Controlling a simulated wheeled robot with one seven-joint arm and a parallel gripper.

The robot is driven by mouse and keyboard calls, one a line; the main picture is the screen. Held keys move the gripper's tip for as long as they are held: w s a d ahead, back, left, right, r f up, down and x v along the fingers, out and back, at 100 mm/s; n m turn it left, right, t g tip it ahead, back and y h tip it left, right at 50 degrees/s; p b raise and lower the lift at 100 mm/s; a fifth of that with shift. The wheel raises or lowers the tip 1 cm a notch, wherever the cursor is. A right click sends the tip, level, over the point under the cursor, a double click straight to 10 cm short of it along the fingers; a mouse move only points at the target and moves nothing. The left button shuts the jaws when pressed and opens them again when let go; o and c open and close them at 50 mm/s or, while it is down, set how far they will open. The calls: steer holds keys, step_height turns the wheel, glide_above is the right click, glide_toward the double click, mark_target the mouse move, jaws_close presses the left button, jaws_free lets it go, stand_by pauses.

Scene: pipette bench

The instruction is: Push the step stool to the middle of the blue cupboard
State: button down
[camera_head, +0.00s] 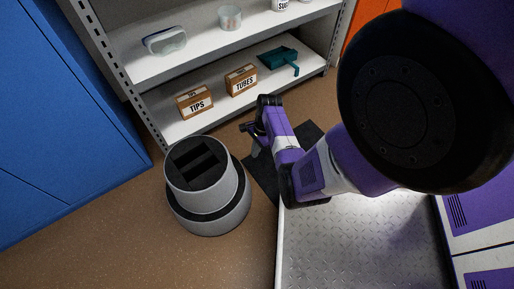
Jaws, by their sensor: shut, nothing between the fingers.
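The step stool (211,207) is a round grey stool with a dark ribbed top and a dark band around it. It stands upright on the brown floor at lower centre-left. The blue cupboard (60,110) fills the left side, to the left of the stool with bare floor between them; only part of its front shows. My gripper (247,128) is shut and empty, above and to the right of the stool, apart from it in the picture. My purple arm hides part of the floor to the right.
A grey shelf unit (190,126) stands behind the stool. It holds goggles (165,41), a TIPS box (195,102), a TUBES box (241,80) and a teal dustpan (280,58). A dark mat (262,180) lies right of the stool. The floor at lower left is clear.

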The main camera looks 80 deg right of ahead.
steer(key=shift+w+a+f+b, duration=0.55)
steer(key=shift+w+a+f, duration=0.2)
steer(key=shift+w, duration=0.15)
steer(key=shift+w+a+f+b, duration=0.6)
steer(key=shift+w+a, duration=0.15)
steer(key=shift+w, duration=0.15)
